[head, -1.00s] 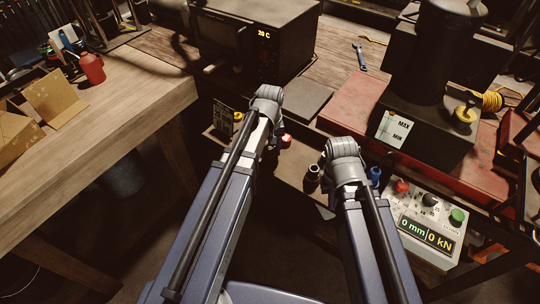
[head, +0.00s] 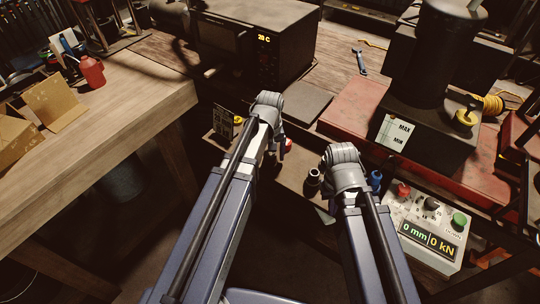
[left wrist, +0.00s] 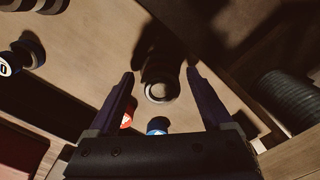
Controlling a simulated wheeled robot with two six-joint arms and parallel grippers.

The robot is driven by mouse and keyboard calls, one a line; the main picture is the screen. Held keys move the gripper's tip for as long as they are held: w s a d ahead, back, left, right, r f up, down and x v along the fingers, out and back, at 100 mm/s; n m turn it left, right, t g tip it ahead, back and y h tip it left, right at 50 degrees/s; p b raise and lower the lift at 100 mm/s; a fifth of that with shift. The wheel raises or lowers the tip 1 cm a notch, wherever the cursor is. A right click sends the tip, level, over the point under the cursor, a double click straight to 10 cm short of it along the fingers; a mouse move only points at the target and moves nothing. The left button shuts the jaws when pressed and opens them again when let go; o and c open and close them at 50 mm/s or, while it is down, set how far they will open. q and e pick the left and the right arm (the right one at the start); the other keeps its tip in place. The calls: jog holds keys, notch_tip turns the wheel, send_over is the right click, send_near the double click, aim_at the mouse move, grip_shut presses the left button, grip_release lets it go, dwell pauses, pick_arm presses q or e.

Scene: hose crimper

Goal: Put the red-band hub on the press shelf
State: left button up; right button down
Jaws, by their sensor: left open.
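In the left wrist view my left gripper (left wrist: 161,76) is open, with its fingers apart. A round part with a pale rim (left wrist: 159,93) stands between and below the fingers; I cannot make out a band colour on it. A red piece (left wrist: 126,120) and a blue piece (left wrist: 157,126) show near the gripper body. In the head view a red piece (head: 288,145) shows beside my left wrist, which hides the fingers. My right wrist (head: 343,160) hides its gripper's fingers. The black press (head: 425,95) stands at the right; I cannot pick out its shelf for certain.
A dark hub-like part (head: 313,177) and a blue part (head: 375,178) stand near my right wrist. A control box (head: 428,222) is at the lower right. An oven (head: 255,40) stands behind, and a wooden table (head: 130,110) is on the left.

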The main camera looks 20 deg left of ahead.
aim_at(270, 154)
pick_arm(q)
jog(key=shift+r, duration=0.1)
notch_tip(270, 154, up, 12)
jog(key=p, duration=1.2)
jog(key=s+d+m+y, duration=0.1)
jog(key=s+d+m, duration=0.7)
jog(key=s, duration=0.6)
jog(key=shift+s+d+m, duration=0.15)
jog(key=shift+d+m, duration=0.25)
jog(key=shift+d, duration=0.85)
